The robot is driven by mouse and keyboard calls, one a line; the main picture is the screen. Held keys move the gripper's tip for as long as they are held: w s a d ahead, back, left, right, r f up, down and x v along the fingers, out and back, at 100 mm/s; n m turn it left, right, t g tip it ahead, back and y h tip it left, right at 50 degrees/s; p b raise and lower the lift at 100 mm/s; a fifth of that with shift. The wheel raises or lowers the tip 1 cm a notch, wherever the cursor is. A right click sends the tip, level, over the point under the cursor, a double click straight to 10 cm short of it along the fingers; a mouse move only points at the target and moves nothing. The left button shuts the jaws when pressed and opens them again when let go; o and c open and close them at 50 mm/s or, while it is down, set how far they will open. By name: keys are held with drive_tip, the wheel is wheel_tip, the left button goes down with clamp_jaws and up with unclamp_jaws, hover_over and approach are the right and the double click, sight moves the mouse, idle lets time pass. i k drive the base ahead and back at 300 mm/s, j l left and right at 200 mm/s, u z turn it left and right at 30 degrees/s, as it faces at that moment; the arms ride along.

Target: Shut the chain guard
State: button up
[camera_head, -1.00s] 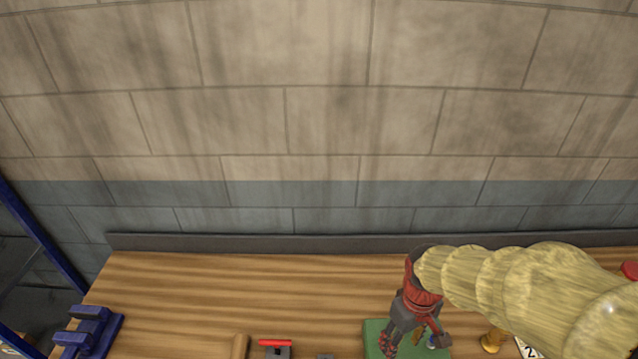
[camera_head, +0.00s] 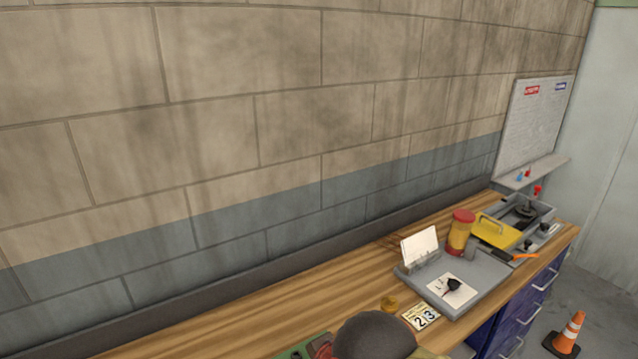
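The chain guard appears to be a yellow cover (camera_head: 494,232) with a grey handle, at the right in the head view. It lies at the left side of a grey open-topped housing (camera_head: 548,209). The cover is folded away from the housing, and a dark round part (camera_head: 524,212) inside shows uncovered.
A grey tray (camera_head: 478,296) holds a red-and-yellow jar (camera_head: 461,232), a grey cup and a white card. An orange-handled tool lies before the housing. A cone (camera_head: 569,334) stands on the floor.

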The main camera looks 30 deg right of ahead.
sight(500, 235)
drive_tip(key=z, duration=2.1)
drive_tip(key=l+u, duration=0.1)
drive_tip(key=u, duration=0.45)
drive_tip(key=i+l+u, duration=0.3)
drive_tip(key=l, duration=0.3)
drive_tip(key=i+l+u, duration=0.3)
drive_tip(key=l, duration=0.35)
drive_tip(key=i+l+u, duration=0.2)
drive_tip(key=l, duration=0.15)
drive_tip(key=i+l, duration=0.15)
drive_tip(key=l, duration=0.2)
drive_tip(key=i+l, duration=0.15)
drive_tip(key=l, duration=0.2)
drive_tip(key=i+l, duration=0.15)
drive_tip(key=l, duration=0.2)
